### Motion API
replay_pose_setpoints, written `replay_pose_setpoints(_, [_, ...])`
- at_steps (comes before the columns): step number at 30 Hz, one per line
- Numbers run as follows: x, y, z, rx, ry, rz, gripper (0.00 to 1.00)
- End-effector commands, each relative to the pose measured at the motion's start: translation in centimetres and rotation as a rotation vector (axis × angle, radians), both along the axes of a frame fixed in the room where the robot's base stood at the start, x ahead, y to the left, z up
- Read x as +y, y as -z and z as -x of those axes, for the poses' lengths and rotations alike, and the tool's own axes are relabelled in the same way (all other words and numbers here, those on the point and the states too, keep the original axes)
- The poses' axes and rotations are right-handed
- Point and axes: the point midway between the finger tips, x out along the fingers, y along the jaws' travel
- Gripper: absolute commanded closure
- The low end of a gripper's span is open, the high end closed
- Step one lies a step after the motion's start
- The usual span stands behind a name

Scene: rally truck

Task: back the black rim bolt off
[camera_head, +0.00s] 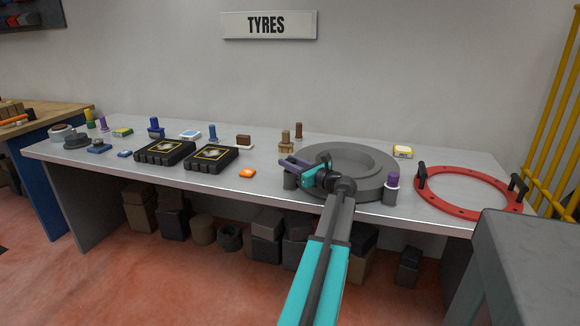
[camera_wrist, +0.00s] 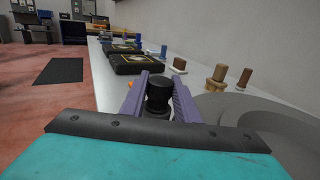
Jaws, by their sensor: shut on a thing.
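The black rim bolt (camera_wrist: 158,92) stands upright between the two purple fingers of my gripper (camera_wrist: 160,88) in the wrist view. The fingers are shut on it from both sides. In the head view my gripper (camera_head: 297,166) is at the left edge of the grey rim (camera_head: 378,165), and the bolt is hidden behind it. A grey post (camera_head: 290,183) shows just under the fingers. Whether the bolt is still seated in that post cannot be told.
A purple-topped bolt (camera_head: 392,181) stands in another grey post at the rim's right front. A red ring with black handles (camera_head: 468,210) lies to the right. Two black boxes (camera_head: 212,158), an orange piece (camera_head: 247,173) and brown pegs (camera_head: 298,131) stand left and behind.

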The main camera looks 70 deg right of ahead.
Motion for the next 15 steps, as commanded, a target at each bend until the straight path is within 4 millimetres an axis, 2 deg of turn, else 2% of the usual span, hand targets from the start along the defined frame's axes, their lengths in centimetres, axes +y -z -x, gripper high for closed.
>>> replay_pose_setpoints(1, [-0.6, 0.29, 0.07, 0.001, -0.025, 0.0, 0.94])
replay_pose_setpoints(15, [-0.53, 0.42, -0.05, 0.003, -0.301, 0.0, 0.94])
